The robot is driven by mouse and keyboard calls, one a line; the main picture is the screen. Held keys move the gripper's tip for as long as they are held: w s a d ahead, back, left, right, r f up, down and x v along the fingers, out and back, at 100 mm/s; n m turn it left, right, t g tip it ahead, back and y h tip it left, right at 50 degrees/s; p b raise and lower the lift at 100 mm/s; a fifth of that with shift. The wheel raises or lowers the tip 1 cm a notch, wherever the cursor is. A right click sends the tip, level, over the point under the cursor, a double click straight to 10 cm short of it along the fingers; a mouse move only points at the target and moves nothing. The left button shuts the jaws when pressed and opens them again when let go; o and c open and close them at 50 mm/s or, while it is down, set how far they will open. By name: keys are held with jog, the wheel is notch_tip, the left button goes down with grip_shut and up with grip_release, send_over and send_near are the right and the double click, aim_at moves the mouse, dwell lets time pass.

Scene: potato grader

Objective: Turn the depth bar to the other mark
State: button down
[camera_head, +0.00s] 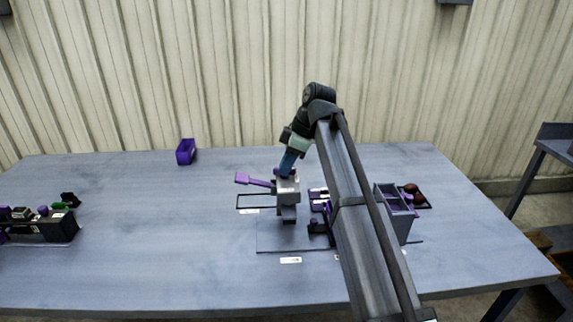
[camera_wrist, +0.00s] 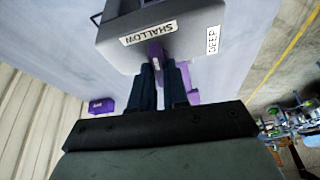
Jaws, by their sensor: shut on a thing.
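The grey housing (camera_head: 288,187) stands on a dark base plate near the table's middle. In the wrist view the housing (camera_wrist: 190,40) carries a SHALLOW label (camera_wrist: 150,33) and a DEEP label (camera_wrist: 212,40). The purple depth bar (camera_wrist: 155,54), with a small white mark, sits just below the SHALLOW label, away from DEEP. My gripper (camera_wrist: 158,72) is shut on the bar, one dark finger on each side. In the head view my gripper (camera_head: 289,163) comes down onto the housing's top, and the bar is hidden there.
A purple paddle-ended handle (camera_head: 250,180) sticks out left of the housing. A grey bin (camera_head: 394,208) and a dark tray with brown lumps (camera_head: 413,193) stand to the right, partly behind my arm. A purple bin (camera_head: 186,152) is at the back left. The table's left middle is clear.

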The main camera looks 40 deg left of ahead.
jog(key=shift+n, duration=0.7)
jog(key=shift+g, duration=0.3)
jog(key=c, duration=1.1)
grip_release()
jog(key=shift+h, duration=0.3)
jog(key=v, duration=1.4)
